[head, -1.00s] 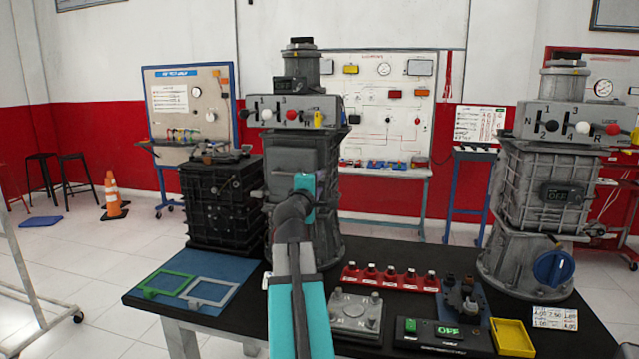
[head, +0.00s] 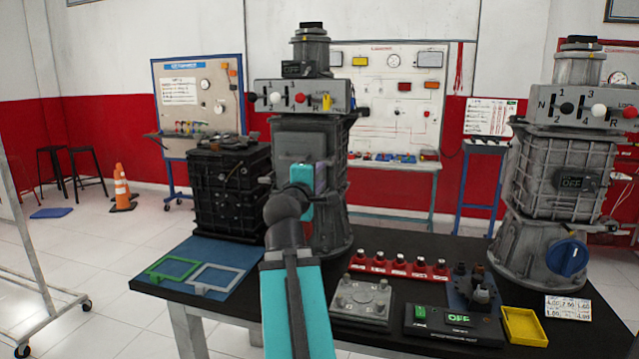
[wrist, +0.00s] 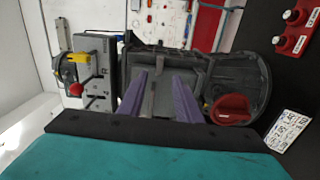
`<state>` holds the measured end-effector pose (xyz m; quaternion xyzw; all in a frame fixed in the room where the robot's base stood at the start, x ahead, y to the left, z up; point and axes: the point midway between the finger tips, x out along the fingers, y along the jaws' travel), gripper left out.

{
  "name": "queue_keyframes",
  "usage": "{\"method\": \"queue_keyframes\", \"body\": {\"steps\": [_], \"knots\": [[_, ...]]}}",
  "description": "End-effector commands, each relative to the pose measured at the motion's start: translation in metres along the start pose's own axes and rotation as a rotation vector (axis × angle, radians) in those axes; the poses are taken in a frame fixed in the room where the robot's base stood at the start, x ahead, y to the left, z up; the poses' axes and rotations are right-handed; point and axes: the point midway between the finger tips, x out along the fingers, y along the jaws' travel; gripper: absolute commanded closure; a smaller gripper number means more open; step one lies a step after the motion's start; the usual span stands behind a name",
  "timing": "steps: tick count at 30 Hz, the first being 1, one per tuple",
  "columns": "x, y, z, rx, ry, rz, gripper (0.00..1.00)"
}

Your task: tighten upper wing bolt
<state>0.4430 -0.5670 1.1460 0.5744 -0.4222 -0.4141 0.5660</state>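The left gearbox trainer (head: 311,140) stands on the black table, grey, with a lever panel (head: 295,95) near its top. My gripper (wrist: 160,76) shows two purple fingers in the wrist view, spread apart with nothing between them. They point at the trainer's dark housing (wrist: 232,72), which lies sideways there. In the head view my gripper (head: 319,176) is in front of the trainer's middle, partly hidden by my wrist. A red dial (wrist: 232,109) is right of the fingers in the wrist view. I cannot make out the upper wing bolt clearly.
A second trainer (head: 550,185) with a blue dial stands at right. A black crate-like block (head: 230,190) is left. A red socket rack (head: 400,266), a grey bolted plate (head: 362,300), a switch box (head: 452,322) and a yellow tray (head: 524,326) lie on the table.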

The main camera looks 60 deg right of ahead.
Motion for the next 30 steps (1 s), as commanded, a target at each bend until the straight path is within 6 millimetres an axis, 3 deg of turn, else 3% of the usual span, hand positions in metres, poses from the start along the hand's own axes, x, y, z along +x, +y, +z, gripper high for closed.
{"method": "queue_keyframes", "body": {"steps": [12, 30], "knots": [[-0.013, -0.002, 0.000, -0.001, 0.001, 0.000, 0.69], [-0.013, 0.000, 0.000, -0.001, 0.001, 0.000, 0.69]]}}
